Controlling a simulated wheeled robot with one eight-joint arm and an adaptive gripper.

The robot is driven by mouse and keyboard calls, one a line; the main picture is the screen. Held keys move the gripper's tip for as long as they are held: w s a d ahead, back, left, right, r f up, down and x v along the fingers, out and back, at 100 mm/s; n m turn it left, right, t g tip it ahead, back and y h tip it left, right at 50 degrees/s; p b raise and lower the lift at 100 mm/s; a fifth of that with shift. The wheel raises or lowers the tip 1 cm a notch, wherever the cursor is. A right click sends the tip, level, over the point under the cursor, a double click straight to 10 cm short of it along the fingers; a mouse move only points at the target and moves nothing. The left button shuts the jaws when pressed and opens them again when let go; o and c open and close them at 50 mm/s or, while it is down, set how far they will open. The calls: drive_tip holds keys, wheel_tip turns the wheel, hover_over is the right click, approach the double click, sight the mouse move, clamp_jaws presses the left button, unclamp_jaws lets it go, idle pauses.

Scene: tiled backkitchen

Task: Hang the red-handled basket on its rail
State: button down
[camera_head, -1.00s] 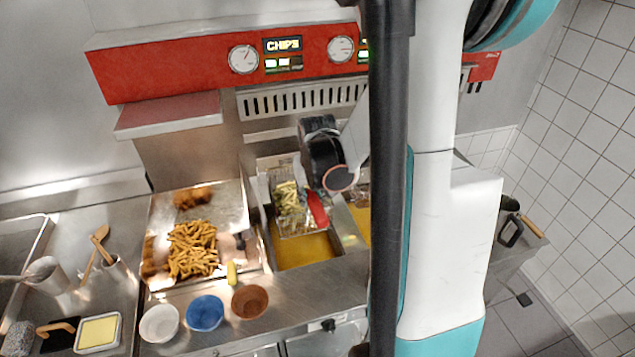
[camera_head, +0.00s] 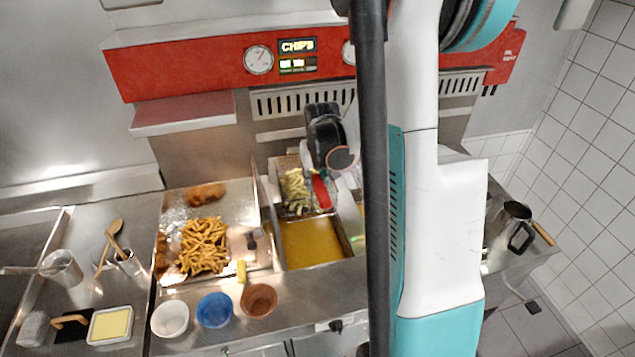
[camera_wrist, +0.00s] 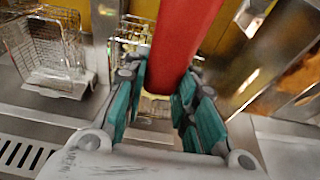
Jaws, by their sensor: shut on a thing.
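The red-handled basket (camera_head: 296,192) is a wire basket with pale chips in it, above the back of the left oil vat (camera_head: 313,243) in the head view. Its red handle (camera_head: 321,192) rises towards my gripper. In the wrist view the red handle (camera_wrist: 182,45) runs between the teal finger pads of my gripper (camera_wrist: 160,98), which is shut on it. Parts of the basket's wire show beyond the handle in the wrist view. In the head view the fingers are hidden behind my wrist. A slotted metal panel (camera_head: 300,99) runs along the back wall; I cannot tell whether the basket touches the rail.
A second, empty wire basket (camera_wrist: 45,50) hangs beside it in the wrist view. A tray of cooked chips (camera_head: 170,210) lies left of the vat. White, blue and brown bowls (camera_head: 214,310) stand along the front edge. A pot (camera_head: 517,222) is at right.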

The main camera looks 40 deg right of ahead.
drive_tip(key=shift+w+d+b, duration=0.2)
drive_tip(key=shift+w+d, duration=0.15)
drive_tip(key=shift+w, duration=0.4)
drive_tip(key=shift+w+d+b, duration=0.15)
drive_tip(key=shift+w+d, duration=0.25)
drive_tip(key=shift+w, duration=0.4)
drive_tip(key=shift+w+d+b, duration=0.2)
drive_tip(key=shift+w+d, duration=0.15)
drive_tip(key=shift+w, duration=0.4)
drive_tip(key=shift+f, duration=0.1)
drive_tip(key=shift+f+b, duration=0.65)
drive_tip(key=shift+b, duration=0.15)
drive_tip(key=shift+f+b, duration=1.55)
drive_tip(key=shift+f, duration=0.05)
